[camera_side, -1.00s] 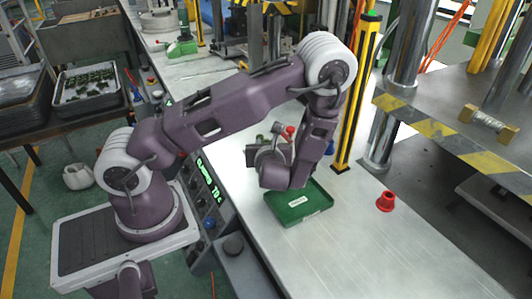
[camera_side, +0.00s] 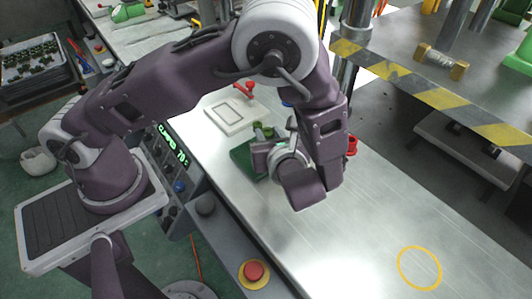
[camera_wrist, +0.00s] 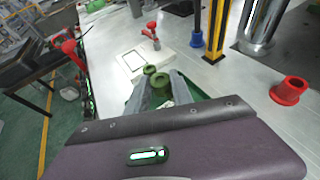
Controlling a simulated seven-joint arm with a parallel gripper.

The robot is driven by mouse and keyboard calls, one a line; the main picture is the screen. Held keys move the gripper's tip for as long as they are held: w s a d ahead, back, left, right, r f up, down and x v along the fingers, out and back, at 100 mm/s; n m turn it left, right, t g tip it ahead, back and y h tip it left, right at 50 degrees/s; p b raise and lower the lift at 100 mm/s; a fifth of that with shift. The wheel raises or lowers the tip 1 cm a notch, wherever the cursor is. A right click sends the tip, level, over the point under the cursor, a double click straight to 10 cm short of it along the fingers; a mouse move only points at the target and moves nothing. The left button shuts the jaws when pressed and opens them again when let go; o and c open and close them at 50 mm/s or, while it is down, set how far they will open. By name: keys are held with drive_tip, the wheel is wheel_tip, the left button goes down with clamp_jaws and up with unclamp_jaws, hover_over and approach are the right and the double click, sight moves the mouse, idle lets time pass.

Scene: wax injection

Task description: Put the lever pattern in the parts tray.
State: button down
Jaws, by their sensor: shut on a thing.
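The green lever pattern (camera_wrist: 160,84), with round bosses, sits between the fingertips of my gripper (camera_wrist: 158,90) in the wrist view. My gripper is shut on it. In the side view the pattern (camera_side: 263,131) shows just beyond my gripper (camera_side: 266,143). The green parts tray (camera_side: 243,160) lies on the metal table, partly hidden by my gripper and wrist. In the wrist view green parts of the tray (camera_wrist: 206,104) show beside and below the fingers. The pattern appears over or close to the tray; I cannot tell its exact height.
A pale plate (camera_side: 225,116) with a red-handled clamp (camera_side: 246,89) stands behind the tray. A red flanged cup (camera_wrist: 290,90) stands to the right. A yellow post (camera_wrist: 217,30) and steel column (camera_wrist: 262,28) rise behind. The table's front right is clear around a yellow ring (camera_side: 419,268).

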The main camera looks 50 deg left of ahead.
wheel_tip(320, 180, down, 7)
drive_tip(key=shift+r, duration=0.2)
drive_tip(key=shift+f, duration=0.1)
drive_tip(key=c, duration=1.1)
unclamp_jaws()
